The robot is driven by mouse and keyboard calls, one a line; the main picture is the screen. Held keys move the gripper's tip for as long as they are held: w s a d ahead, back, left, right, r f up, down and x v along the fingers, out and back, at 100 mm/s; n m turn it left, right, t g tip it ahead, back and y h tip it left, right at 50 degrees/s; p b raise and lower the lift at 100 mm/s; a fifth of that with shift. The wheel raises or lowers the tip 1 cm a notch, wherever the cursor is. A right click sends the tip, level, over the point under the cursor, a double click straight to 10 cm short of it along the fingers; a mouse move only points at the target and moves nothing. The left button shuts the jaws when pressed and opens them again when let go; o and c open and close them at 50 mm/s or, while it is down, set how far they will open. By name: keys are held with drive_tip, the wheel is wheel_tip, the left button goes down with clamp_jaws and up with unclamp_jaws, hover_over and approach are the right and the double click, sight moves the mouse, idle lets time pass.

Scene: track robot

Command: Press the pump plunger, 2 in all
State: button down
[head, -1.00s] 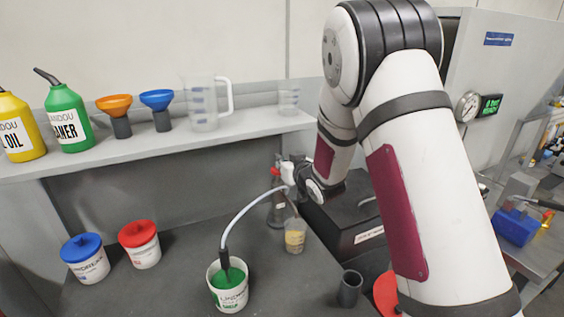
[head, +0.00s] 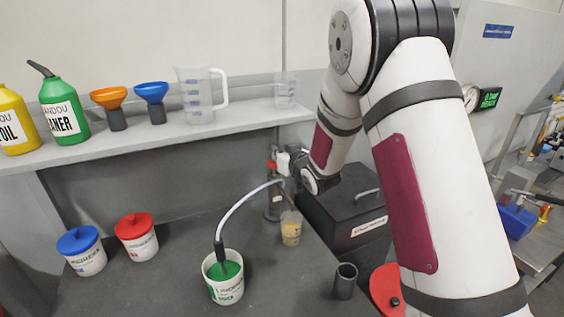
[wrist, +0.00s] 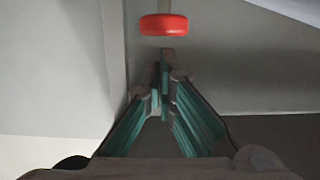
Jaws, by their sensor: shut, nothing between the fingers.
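The pump plunger's red knob (wrist: 163,25) is at the top of the wrist view, on a thin stem. It also shows small at the back of the bench in the head view (head: 270,164). My gripper (wrist: 165,76) is shut and empty, its fingertips together just below the knob in the picture, with a small gap between them. I cannot tell the height difference. In the head view my wrist hides part of the pump (head: 273,206). A pale hose (head: 240,202) arcs from near the pump into a white tub (head: 224,290) with green contents.
A cup with yellowish contents (head: 291,232) stands close to the pump. A black box (head: 345,212) is right of it, a dark cylinder (head: 345,281) in front. Tubs with blue (head: 78,240) and red (head: 134,225) lids are left. A shelf (head: 150,142) holds bottles, funnels and jugs.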

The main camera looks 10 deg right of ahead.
drive_tip(key=v, duration=1)
drive_tip(key=shift+r+b, duration=0.3)
drive_tip(key=shift+b, duration=0.05)
